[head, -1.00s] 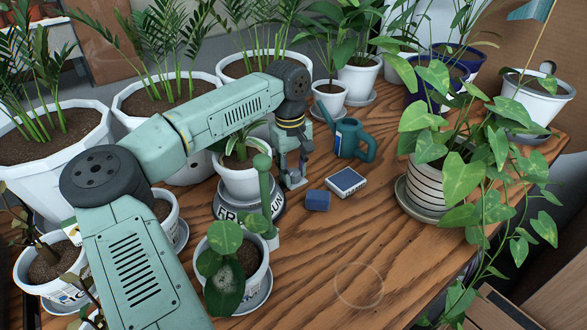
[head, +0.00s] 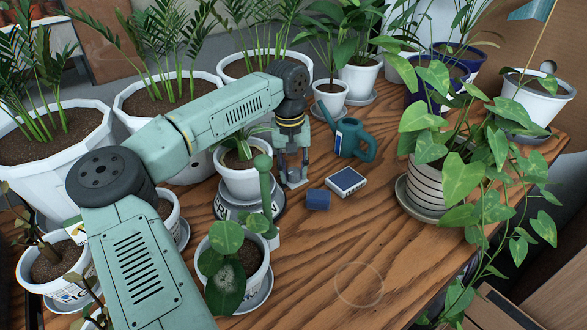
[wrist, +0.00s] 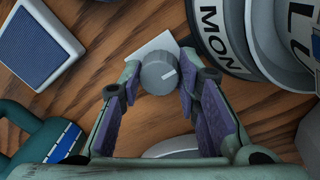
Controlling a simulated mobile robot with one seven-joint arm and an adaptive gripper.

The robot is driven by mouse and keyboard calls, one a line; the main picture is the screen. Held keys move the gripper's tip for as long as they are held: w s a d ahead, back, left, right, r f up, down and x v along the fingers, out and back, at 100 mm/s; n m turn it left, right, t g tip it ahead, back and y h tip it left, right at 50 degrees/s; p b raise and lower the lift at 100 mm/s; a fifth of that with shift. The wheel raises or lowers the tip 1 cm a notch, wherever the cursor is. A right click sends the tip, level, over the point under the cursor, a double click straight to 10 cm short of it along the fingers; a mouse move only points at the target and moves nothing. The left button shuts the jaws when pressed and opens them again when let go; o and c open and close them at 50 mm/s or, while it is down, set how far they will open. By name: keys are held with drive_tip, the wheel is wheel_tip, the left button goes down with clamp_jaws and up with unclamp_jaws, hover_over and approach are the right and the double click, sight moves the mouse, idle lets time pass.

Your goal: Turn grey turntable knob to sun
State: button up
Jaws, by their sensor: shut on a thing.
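The grey knob (wrist: 158,74) sits on a white plate (wrist: 160,46) beside the turntable, its pale pointer line slanting up and right in the wrist view. My gripper (wrist: 161,82) is shut on the knob, one finger on each side. In the head view my gripper (head: 292,178) points down just right of the turntable (head: 279,203), and the knob is mostly hidden by the fingers. The turntable carries a potted plant (head: 242,182).
A small blue block (head: 318,200) and a blue panel with a white frame (head: 346,182) lie right of my gripper. A teal watering can (head: 354,142) stands behind them. A green post (head: 265,190) and a small potted plant (head: 235,262) stand in front. The front right wood is clear.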

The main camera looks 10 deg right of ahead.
sight(291, 172)
drive_tip(key=o, duration=1.1)
drive_tip(key=shift+o, duration=0.2)
drive_tip(key=shift+r, duration=0.1)
wheel_tip(291, 172, up, 12)
drive_tip(key=shift+a, duration=0.3)
